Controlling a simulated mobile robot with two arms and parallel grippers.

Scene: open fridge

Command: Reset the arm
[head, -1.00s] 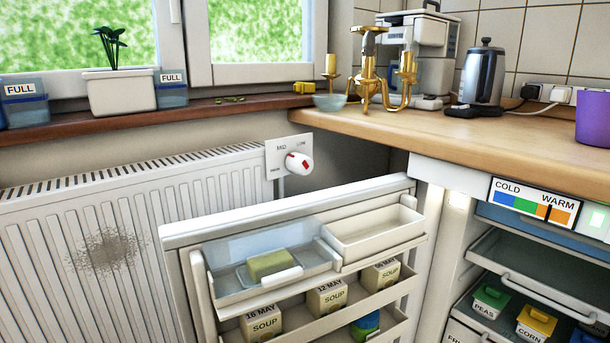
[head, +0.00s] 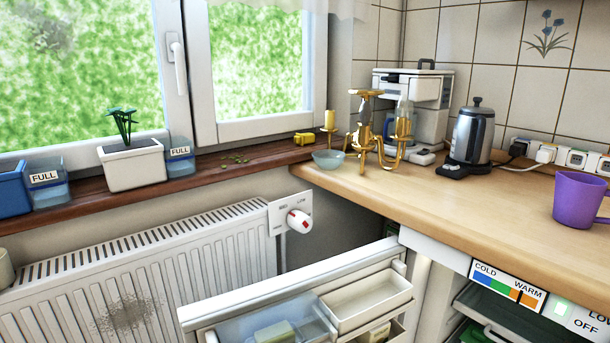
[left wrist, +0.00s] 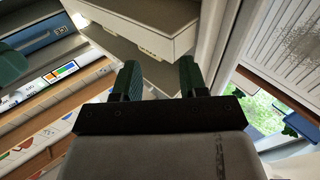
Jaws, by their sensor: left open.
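My left gripper (left wrist: 160,78) shows only in the left wrist view. Its two dark green fingers are apart, and no object shows between them. The fingers point toward pale fridge-door parts (left wrist: 150,22); I cannot tell the exact distance. In the head view the open fridge door (head: 290,290) stands at the bottom centre, with a white bin (head: 368,300) and a clear-lidded compartment (head: 250,327) at its top. Neither of my arms shows in the head view, and my right gripper is in no view.
The radiator (head: 200,255) is left of the door, below the windowsill (head: 80,208). The wooden counter (head: 450,210) carries a brass candle holder (head: 380,140), a kettle (head: 472,140), a coffee machine (head: 425,100) and a purple mug (head: 578,198). The counter's front middle is clear.

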